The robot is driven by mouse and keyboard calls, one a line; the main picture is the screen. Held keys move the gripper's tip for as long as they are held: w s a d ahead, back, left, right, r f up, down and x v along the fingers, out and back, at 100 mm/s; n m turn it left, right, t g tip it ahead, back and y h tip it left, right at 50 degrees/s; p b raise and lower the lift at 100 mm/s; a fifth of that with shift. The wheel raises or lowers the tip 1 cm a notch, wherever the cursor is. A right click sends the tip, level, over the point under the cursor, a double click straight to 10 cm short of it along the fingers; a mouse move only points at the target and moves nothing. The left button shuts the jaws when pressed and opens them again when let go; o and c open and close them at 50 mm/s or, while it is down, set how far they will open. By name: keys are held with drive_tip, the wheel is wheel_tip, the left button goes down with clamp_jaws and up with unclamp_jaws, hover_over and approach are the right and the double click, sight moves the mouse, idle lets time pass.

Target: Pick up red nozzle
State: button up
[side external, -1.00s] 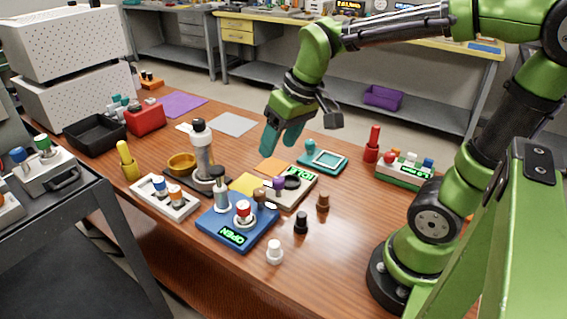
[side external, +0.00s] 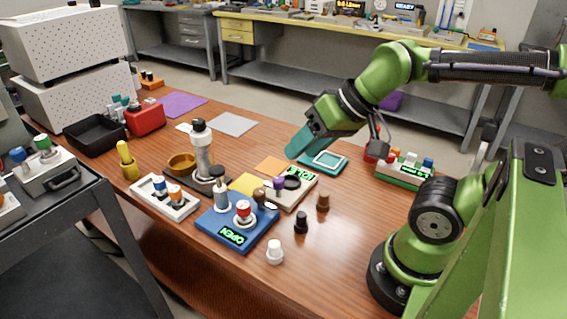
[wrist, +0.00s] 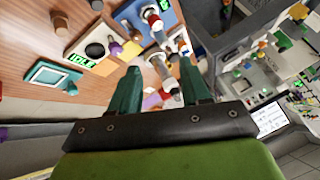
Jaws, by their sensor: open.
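A red-topped piece with a white base (side external: 243,212), probably the red nozzle, stands on the blue station (side external: 210,228) with a green OPEN display. In the wrist view the red-and-white piece (wrist: 153,19) shows near the top. My gripper (side external: 298,148) hangs above the table, right of and behind the blue station, beside the teal tray. In the wrist view its teal fingers (wrist: 161,68) are spread with nothing held between them. A taller red item (side external: 371,155) at the right is partly hidden by my arm.
White, black and brown small pieces (side external: 274,252) (side external: 301,222) (side external: 323,201) stand in front. A white rack (side external: 180,209) is left of the blue station. A tall white cylinder (side external: 202,155) and the beige IDLE station (side external: 300,190) stand nearby.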

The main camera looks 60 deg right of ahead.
drive_tip(key=n+g+h, duration=0.2)
drive_tip(key=g, duration=0.5)
hover_over(243, 204)
wheel_tip(243, 204, down, 3)
wheel_tip(243, 204, down, 16)
drive_tip(key=shift+f, duration=0.2)
drive_tip(key=c, duration=0.9)
